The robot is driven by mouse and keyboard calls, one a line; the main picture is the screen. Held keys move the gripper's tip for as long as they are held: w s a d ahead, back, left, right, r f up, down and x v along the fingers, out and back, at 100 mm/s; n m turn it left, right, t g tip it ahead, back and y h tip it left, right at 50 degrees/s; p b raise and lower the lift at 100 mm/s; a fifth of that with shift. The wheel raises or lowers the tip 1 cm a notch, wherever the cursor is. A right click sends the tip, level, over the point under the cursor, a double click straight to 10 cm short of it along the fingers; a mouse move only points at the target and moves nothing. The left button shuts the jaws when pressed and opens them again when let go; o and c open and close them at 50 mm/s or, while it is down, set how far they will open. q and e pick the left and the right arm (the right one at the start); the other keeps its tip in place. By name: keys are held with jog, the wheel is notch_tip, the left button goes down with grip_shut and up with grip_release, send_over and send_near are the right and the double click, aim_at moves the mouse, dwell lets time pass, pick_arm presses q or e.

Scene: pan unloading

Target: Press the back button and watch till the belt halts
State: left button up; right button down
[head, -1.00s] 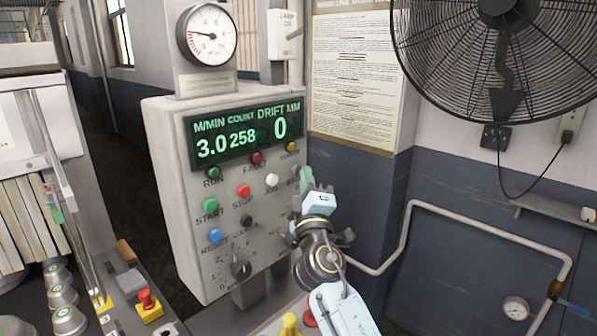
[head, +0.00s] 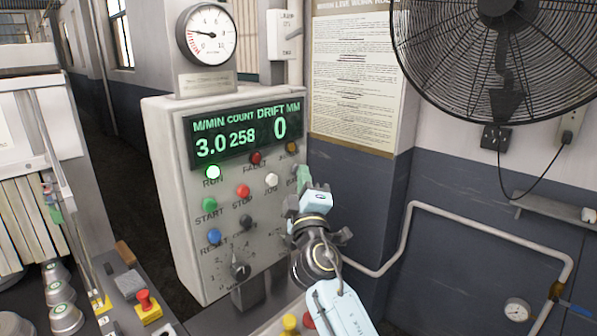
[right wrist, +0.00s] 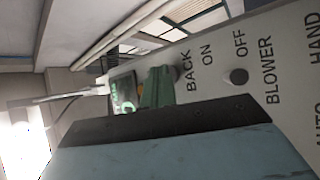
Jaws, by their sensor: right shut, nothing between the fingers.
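The grey control panel (head: 165,200) stands in the middle of the head view. Its display (head: 240,138) reads 3.0 M/MIN and 0 drift. The green run lamp (head: 213,173) is brightly lit. My right gripper (head: 304,176) is shut with nothing held, its green fingertips at the panel's right edge, over the back button's place. The fingers hide that button, and I cannot tell whether they touch it. In the right wrist view the green fingers (right wrist: 158,87) are beside the BACK label (right wrist: 187,70). My left gripper is out of view.
A red mushroom button (head: 144,301) on a yellow base sits at lower left, near several metal cups (head: 65,318). A gauge (head: 207,33) stands above the panel. A fan (head: 495,60) and pipe (head: 450,212) are on the right wall.

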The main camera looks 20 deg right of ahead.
jog(key=shift+s, duration=0.1)
jog(key=shift+s+d+p, duration=0.3)
jog(key=shift+s, duration=0.4)
jog(key=shift+s+d+p, duration=0.25)
jog(key=shift+s+d, duration=0.05)
jog(key=shift+s, duration=0.45)
jog(key=shift+s+d+p, duration=0.25)
jog(key=shift+s+d, duration=0.1)
jog(key=shift+s, duration=0.45)
jog(key=shift+s+d+p, duration=0.25)
jog(key=shift+s+d, duration=0.05)
jog(key=shift+s, duration=0.45)
